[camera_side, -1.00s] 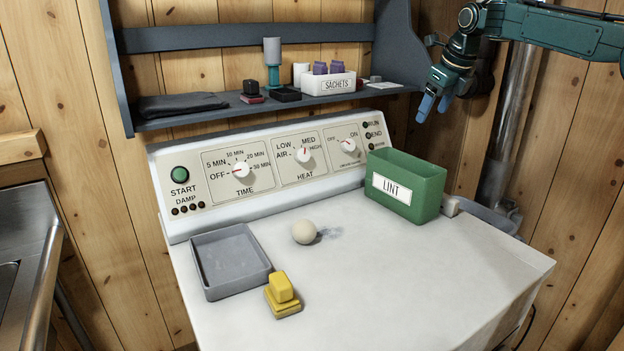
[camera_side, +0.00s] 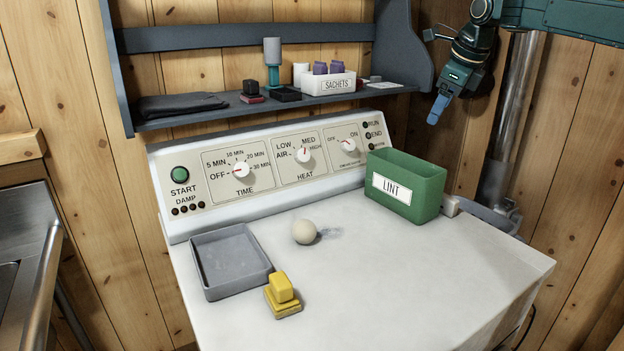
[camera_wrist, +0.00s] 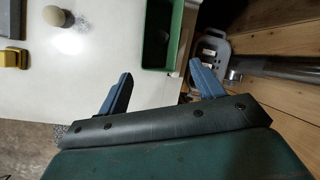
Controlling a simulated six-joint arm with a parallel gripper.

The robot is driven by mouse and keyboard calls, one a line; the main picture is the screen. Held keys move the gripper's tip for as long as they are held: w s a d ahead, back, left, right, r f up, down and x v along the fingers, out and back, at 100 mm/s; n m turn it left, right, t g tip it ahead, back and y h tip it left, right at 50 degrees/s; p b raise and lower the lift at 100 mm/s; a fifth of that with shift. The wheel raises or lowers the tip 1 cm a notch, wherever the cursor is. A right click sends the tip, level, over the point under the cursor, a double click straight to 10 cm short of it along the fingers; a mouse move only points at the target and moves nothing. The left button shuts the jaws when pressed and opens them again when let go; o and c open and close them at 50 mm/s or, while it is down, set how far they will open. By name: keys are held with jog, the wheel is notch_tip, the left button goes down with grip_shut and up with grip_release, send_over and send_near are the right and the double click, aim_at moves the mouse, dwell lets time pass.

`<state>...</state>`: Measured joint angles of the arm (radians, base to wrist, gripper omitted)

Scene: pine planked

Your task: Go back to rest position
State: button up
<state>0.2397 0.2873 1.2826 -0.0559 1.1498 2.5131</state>
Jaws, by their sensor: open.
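My gripper (camera_side: 437,109) is at the upper right in the side view, raised in front of the plank wall. It is above and to the right of the green LINT bin (camera_side: 424,177). In the wrist view its two blue fingers stand wide apart (camera_wrist: 160,88), with nothing between them. The bin also shows at the top of the wrist view (camera_wrist: 157,50). The dryer top (camera_side: 400,270) lies below and to the left of the gripper.
A pale ball (camera_side: 304,231), a grey tray (camera_side: 230,262) and a yellow block (camera_side: 282,295) sit on the dryer top. A wall shelf (camera_side: 215,112) with a SACHETS box (camera_side: 328,83) is left of my gripper. A metal pipe (camera_side: 515,110) runs just right of it.

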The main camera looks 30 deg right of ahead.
jog(key=s+a+n, duration=0.4)
jog(key=s+n, duration=0.4)
jog(key=s+a+n, duration=0.4)
jog(key=s+n, duration=0.3)
jog(key=s, duration=0.2)
jog(key=s+a+f+n, duration=0.2)
jog(key=s+f+n, duration=0.3)
jog(key=s+n, duration=0.3)
jog(key=s+a+f+n+y, duration=0.1)
jog(key=s+f+n, duration=0.4)
jog(key=s+n, duration=0.3)
jog(key=shift+s+a+f+t, duration=0.25)
jog(key=shift+a+f+t, duration=0.05)
jog(key=shift+a+t, duration=0.1)
